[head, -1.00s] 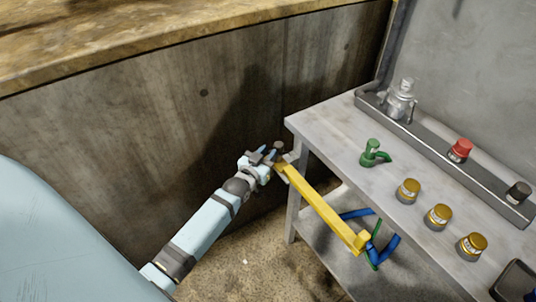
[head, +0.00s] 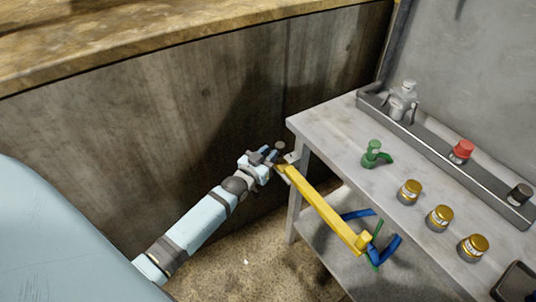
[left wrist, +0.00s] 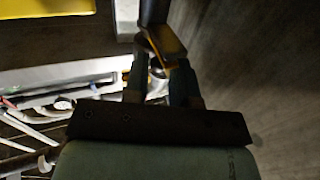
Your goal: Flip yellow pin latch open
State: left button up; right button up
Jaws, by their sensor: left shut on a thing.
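A long yellow bar (head: 322,208) lies along the front edge of the grey bench, slanting down to the right. The yellow pin latch (left wrist: 166,42) shows in the left wrist view as a small yellowish end piece on a dark post. My left gripper (head: 272,157) is at the bar's upper left end. In the left wrist view my left gripper (left wrist: 160,82) has its two fingers on either side of a small rounded part under the yellowish piece, shut on it. The fingers partly hide the contact. My right gripper is not in view.
The grey bench top (head: 335,130) carries a green valve (head: 374,155), several gold-capped knobs (head: 410,192) and a red button (head: 462,150). Blue handles (head: 385,248) hang below the bar's right end. A wooden wall (head: 130,150) stands behind my left arm.

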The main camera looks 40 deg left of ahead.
pick_arm(q)
jog(key=shift+d+r+m+h, duration=0.15)
jog(key=shift+d+m+h, duration=0.2)
jog(key=shift+h, duration=0.25)
grip_shut()
